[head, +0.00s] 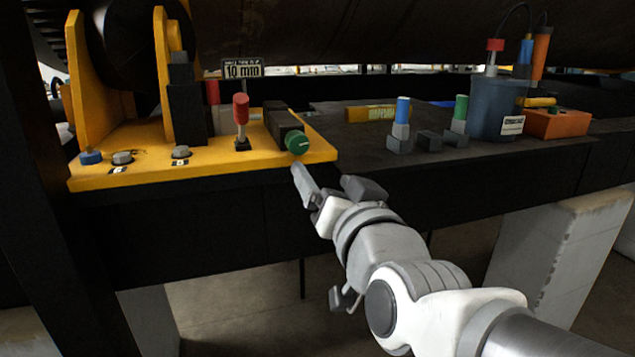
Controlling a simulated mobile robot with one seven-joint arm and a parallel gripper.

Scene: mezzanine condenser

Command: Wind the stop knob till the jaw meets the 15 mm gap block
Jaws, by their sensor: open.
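A round green knob (297,142) with a pale mark faces me at the front end of a dark slide block (280,121) on the yellow fixture plate (220,165). I take it to be the stop knob. My gripper (325,178) is open and empty, just below and right of the knob, in front of the bench edge. One finger points up close under the knob; I cannot tell whether they touch. A small sign (242,68) behind appears to read 10 mm. I cannot make out which part is the jaw or a 15 mm gap block.
A red-handled lever (241,118) stands left of the knob. Grey blocks (400,138) with blue and green handles, a blue-grey pot (497,108) of tools and an orange box (555,122) stand at right. Dark bench top (350,140) between is clear.

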